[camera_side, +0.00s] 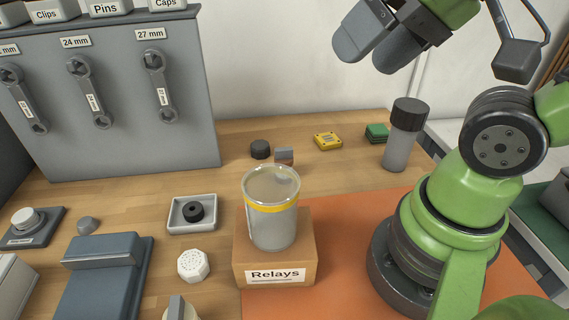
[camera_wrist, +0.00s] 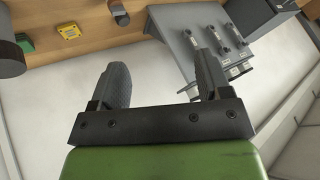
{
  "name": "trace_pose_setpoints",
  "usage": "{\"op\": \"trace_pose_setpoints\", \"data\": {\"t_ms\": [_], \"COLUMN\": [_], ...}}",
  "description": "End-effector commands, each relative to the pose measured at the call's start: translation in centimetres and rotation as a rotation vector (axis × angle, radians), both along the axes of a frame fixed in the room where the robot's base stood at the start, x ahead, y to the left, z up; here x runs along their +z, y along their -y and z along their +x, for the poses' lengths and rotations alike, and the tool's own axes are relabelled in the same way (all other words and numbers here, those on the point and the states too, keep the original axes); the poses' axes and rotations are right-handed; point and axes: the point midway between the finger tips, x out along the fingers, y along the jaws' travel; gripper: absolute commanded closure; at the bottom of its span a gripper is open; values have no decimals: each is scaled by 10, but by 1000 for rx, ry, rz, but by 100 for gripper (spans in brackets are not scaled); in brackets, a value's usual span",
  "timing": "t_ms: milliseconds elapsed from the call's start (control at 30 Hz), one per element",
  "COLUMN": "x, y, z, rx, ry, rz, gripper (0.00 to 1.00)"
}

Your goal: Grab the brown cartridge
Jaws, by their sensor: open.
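A small block with a grey top and a brown lower front (camera_side: 284,156) sits on the wooden bench behind the clear jar. It is the only small brown piece I make out, and I cannot tell for certain that it is the cartridge. My gripper (camera_side: 366,55) is open and empty, raised high above the back of the bench, up and right of the block.
A clear jar (camera_side: 271,225) with a yellow band stands on the Relays box (camera_side: 300,240). Near the block are a dark knob (camera_side: 260,149), a yellow piece (camera_side: 328,141), a green piece (camera_side: 377,132) and a dark-capped bottle (camera_side: 398,150). A wrench panel (camera_side: 120,145) stands at left.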

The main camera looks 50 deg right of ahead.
Motion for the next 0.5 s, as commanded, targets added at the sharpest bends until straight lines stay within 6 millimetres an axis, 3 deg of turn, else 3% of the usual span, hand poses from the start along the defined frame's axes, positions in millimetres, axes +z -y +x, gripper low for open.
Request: {"op": "trace_pose_setpoints", "data": {"t_ms": [167,267,500], "x": [0,-1,-24], "y": [1,4,22], "z": [3,14,76], "rx": [9,50,312], "ry": [-7,-35,-177], "rz": [-11,-56,-274], "gripper": [29,29,29]}}
